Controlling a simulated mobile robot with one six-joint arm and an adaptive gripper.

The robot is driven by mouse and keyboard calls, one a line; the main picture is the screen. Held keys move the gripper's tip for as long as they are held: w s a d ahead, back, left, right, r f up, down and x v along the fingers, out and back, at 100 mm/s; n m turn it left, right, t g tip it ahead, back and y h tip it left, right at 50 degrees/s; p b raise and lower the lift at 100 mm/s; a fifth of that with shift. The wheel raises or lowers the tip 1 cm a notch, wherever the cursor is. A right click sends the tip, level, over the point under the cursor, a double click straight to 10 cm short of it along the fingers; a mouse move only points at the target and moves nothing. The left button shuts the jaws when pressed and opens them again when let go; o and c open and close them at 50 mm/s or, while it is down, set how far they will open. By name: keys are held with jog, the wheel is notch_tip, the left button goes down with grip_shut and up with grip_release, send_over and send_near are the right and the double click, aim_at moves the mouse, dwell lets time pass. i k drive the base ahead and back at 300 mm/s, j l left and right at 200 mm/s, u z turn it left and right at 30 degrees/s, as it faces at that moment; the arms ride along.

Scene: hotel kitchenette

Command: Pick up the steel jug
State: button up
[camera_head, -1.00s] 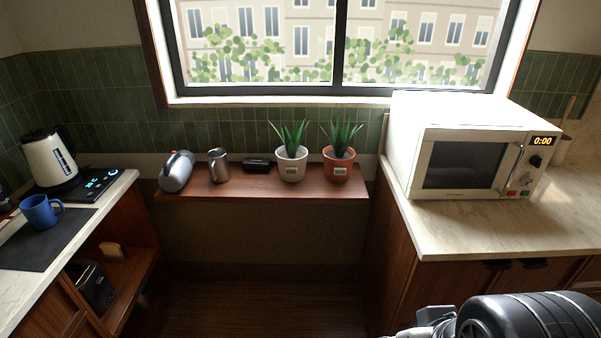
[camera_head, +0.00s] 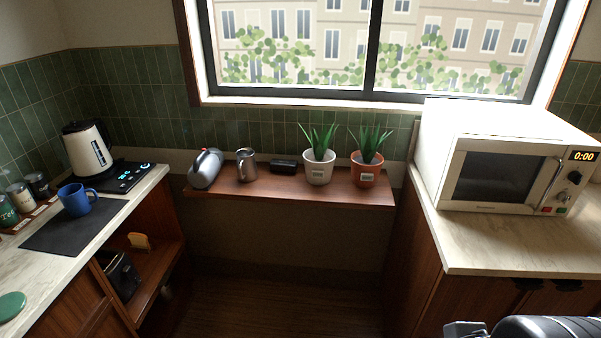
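The steel jug (camera_head: 246,166) stands upright on the brown wooden shelf (camera_head: 290,194) below the window. A silver rounded object with a red-orange part (camera_head: 206,169) sits just left of it, and a small black object (camera_head: 283,166) lies to its right. My gripper cannot be made out; only dark and grey parts of my own arm show at the bottom right, far from the jug.
A white potted plant (camera_head: 319,170) and a terracotta one (camera_head: 366,172) stand on the shelf's right half. A microwave (camera_head: 495,178) is on the right counter. A kettle (camera_head: 88,148) and blue mug (camera_head: 76,203) are on the left counter. The floor before the shelf looks clear.

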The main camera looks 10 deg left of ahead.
aim_at(245, 159)
jog(key=i+j+z, duration=0.1)
jog(key=i+j, duration=0.4)
jog(key=i+j+z, duration=0.15)
jog(key=i+j, duration=0.3)
jog(key=i+j+z, duration=0.1)
jog(key=i+j, duration=0.35)
jog(key=j, duration=0.2)
jog(key=i+j+z, duration=0.1)
jog(key=i+j, duration=0.3)
jog(key=j, duration=0.2)
